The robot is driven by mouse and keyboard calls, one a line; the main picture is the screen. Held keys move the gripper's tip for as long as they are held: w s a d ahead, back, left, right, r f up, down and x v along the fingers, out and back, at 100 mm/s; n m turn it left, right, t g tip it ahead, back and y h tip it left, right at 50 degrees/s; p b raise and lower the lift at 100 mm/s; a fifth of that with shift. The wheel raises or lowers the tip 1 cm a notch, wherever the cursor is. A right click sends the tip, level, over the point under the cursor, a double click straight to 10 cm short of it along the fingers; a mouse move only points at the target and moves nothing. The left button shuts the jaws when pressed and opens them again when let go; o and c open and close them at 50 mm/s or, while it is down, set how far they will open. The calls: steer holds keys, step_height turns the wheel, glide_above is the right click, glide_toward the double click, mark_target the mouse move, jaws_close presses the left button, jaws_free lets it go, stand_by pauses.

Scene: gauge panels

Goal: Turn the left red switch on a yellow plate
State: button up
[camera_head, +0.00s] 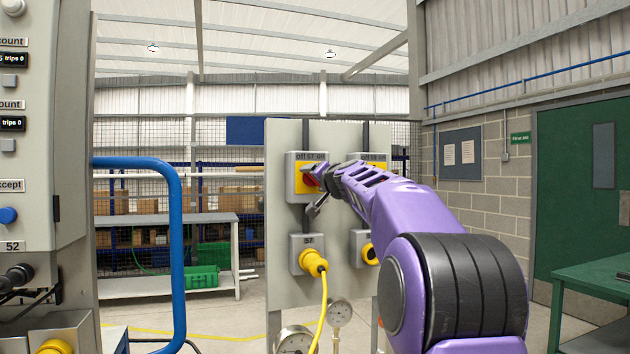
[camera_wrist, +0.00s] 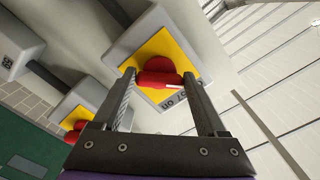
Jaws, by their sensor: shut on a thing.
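The left red switch (camera_wrist: 160,78) sits on a yellow plate (camera_wrist: 172,48) on a grey box, in the wrist view's upper middle. The handle has a white mark on its end toward the "off 57 on" label. My gripper (camera_wrist: 157,72) has one finger on each side of the handle and is shut on it. In the head view the grey box (camera_head: 293,190) is on the upper left of the panel, and my gripper (camera_head: 322,178) reaches it from the right, partly covering the switch. A second red switch (camera_wrist: 74,132) on its own yellow plate shows at lower left in the wrist view.
Below the left box, a yellow plug (camera_head: 313,262) with a yellow cable hangs from a socket box marked 57. Round gauges (camera_head: 339,312) stand near the panel foot. A blue rail (camera_head: 178,230) and grey cabinet are at left, a green table (camera_head: 595,285) at right.

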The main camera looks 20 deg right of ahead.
stand_by(0.4)
steer(key=o, duration=1.3)
